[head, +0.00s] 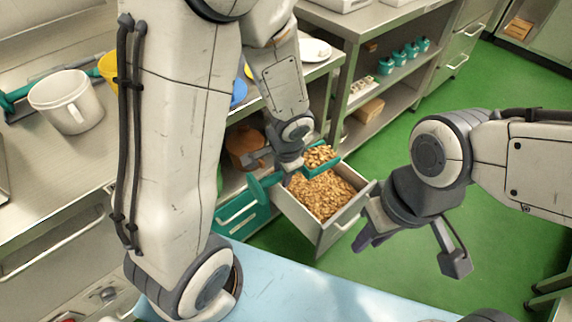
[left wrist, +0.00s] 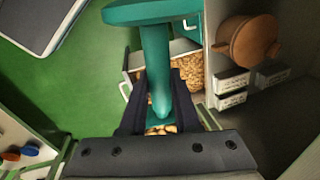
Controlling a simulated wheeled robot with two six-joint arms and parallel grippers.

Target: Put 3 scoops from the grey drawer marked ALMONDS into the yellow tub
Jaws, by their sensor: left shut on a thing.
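The grey drawer (head: 347,222) is pulled out and full of almonds (head: 325,197); its marking is not visible. My left gripper (head: 283,172) is shut on the handle of a teal scoop (head: 322,171), above the drawer's inner end. The scoop's bowl holds a heap of almonds. In the left wrist view, the teal scoop handle (left wrist: 156,75) stands between the dark fingers, with a few almonds below it. A yellow tub (head: 108,66) is on the left counter, mostly hidden behind my left arm. My right gripper (head: 412,250) is open and empty, right of the drawer.
A white mug-like vessel (head: 68,101) stands on the left counter beside the tub. A teal drawer (head: 240,214) is left of the grey one, and a brown pot (head: 246,146) sits on the shelf behind. The green floor at right is clear.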

